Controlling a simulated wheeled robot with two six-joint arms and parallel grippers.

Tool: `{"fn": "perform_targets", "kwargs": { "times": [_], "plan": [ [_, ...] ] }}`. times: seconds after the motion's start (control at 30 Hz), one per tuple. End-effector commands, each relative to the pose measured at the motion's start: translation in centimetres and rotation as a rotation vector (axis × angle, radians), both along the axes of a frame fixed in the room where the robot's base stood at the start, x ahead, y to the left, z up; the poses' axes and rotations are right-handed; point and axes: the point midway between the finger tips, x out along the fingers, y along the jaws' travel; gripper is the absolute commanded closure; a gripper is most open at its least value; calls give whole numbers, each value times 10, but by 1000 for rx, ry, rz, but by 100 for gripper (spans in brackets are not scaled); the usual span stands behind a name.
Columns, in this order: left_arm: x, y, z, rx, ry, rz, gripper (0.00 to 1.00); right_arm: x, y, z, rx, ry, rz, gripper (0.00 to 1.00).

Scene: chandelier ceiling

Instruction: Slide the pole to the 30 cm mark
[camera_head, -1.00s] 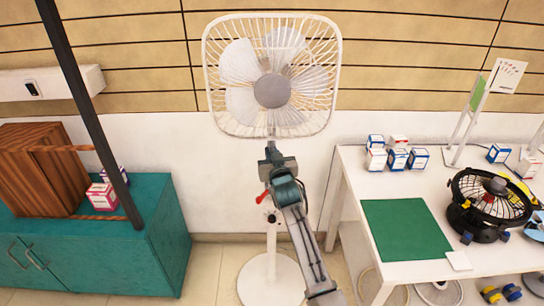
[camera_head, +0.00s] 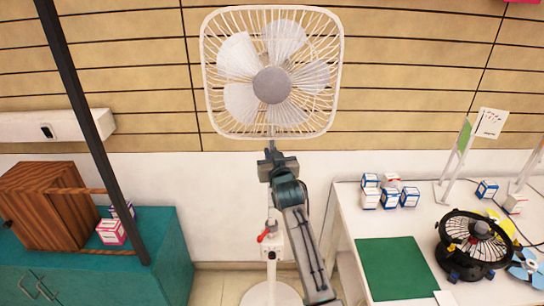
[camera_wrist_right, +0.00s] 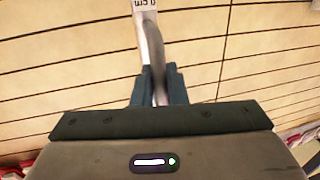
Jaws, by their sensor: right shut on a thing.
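A white standing fan has its square caged head (camera_head: 271,75) high against the wall. Its thin pole (camera_head: 271,132) runs down from the head to a white lower body (camera_head: 273,251) with a red lever (camera_head: 264,236) and a round base (camera_head: 271,294). My right gripper (camera_head: 272,157) is shut on the pole just below the fan head, well above the red lever. In the right wrist view the grey pole (camera_wrist_right: 153,40) stands between both fingers (camera_wrist_right: 159,88). A small white label (camera_wrist_right: 145,5) with "cm" sits at the top edge, partly cut off. My left gripper is not in view.
A white table (camera_head: 345,215) at right holds a green mat (camera_head: 396,268), small boxes (camera_head: 390,193) and a black fan (camera_head: 473,245). At left a teal cabinet (camera_head: 160,250) carries a wooden box (camera_head: 50,205). Floor shows between them.

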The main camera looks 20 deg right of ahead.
Motion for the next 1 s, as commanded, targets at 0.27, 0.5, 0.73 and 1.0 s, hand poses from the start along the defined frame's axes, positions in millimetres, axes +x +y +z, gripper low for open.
{"fn": "perform_targets", "kwargs": {
  "times": [0.27,0.5,0.73,1.0],
  "plan": [
    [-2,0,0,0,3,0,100,1,0,10,-1,-16,0,100],
    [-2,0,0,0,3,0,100,1,0,8,0,-13,0,70],
    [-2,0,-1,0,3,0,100,-1,0,4,0,-8,0,70],
    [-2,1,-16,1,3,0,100,-37,3,1,1,-10,0,70]
  ]
}}
